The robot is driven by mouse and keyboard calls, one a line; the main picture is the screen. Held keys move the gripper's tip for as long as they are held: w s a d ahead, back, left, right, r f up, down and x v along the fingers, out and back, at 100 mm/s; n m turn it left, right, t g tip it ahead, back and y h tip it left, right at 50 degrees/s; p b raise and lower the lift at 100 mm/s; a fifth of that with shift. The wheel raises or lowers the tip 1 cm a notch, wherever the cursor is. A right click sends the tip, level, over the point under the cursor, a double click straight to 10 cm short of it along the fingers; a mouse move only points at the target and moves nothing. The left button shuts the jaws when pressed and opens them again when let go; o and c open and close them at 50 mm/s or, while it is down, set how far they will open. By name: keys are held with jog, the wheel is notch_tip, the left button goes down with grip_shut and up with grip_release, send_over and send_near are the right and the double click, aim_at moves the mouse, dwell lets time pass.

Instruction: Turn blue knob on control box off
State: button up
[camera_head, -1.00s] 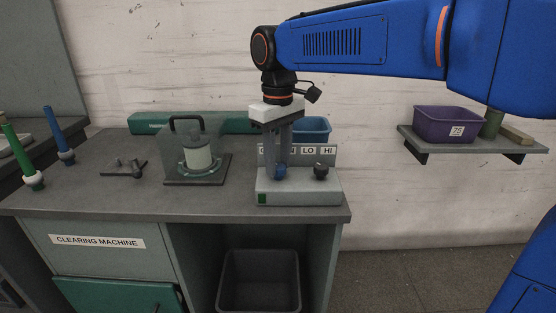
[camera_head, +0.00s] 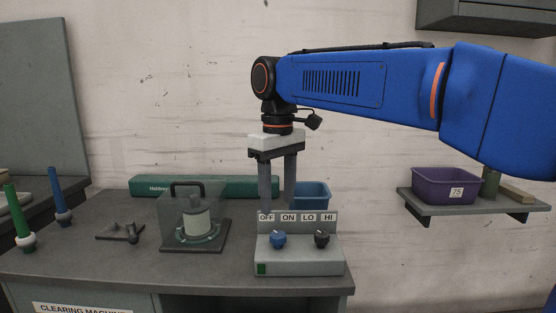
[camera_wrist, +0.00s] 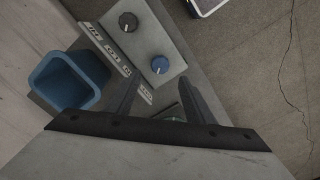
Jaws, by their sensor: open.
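The grey control box (camera_head: 300,268) stands at the front right of the bench, with OFF, ON, LO and HI labels on its back plate. Its blue knob (camera_head: 278,240) sits on the left, below OFF and ON; its pale mark appears to lean up-left towards OFF. A black knob (camera_head: 321,239) sits on the right. My gripper (camera_head: 277,206) is open and empty, pointing down above the blue knob and apart from it. In the wrist view the blue knob (camera_wrist: 160,64) shows uncovered just beyond the open fingers (camera_wrist: 160,82).
A clear-sided case with a dark handle (camera_head: 193,215) stands left of the box. A blue bin (camera_head: 311,194) is behind it, beside a long green case (camera_head: 155,187). Green and blue spindles stand far left. A purple bin (camera_head: 445,187) sits on the right wall shelf.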

notch_tip(320, 180, up, 9)
dwell(0.3)
jog(key=shift+d+f, duration=0.1)
jog(key=s+d+f+m+t, duration=0.1)
jog(key=s+d+f, duration=0.2)
jog(key=d+f, duration=0.15)
jog(key=s+d+f+m, duration=0.2)
jog(key=d+f, duration=0.1)
jog(key=d, duration=0.3)
jog(key=s+d+f+m+t, duration=0.1)
jog(key=s+d+f, duration=0.2)
jog(key=d+f, duration=0.15)
jog(key=s+d+f+m+t, duration=0.1)
jog(key=s+d+f, duration=0.3)
jog(key=f, duration=0.2)
jog(key=s+d+f+m+t, duration=0.1)
jog(key=s+d+f+m, duration=0.1)
jog(key=s+d+f, duration=0.2)
jog(key=s+d+f+m, duration=0.1)
jog(key=s+d+f, duration=0.2)
jog(key=f, duration=0.6)
jog(key=shift+s+d+f+m+t, duration=0.3)
jog(key=shift+s+d+m+t, duration=0.1)
jog(key=shift+s, duration=0.6)
jog(key=shift+c, duration=0.7)
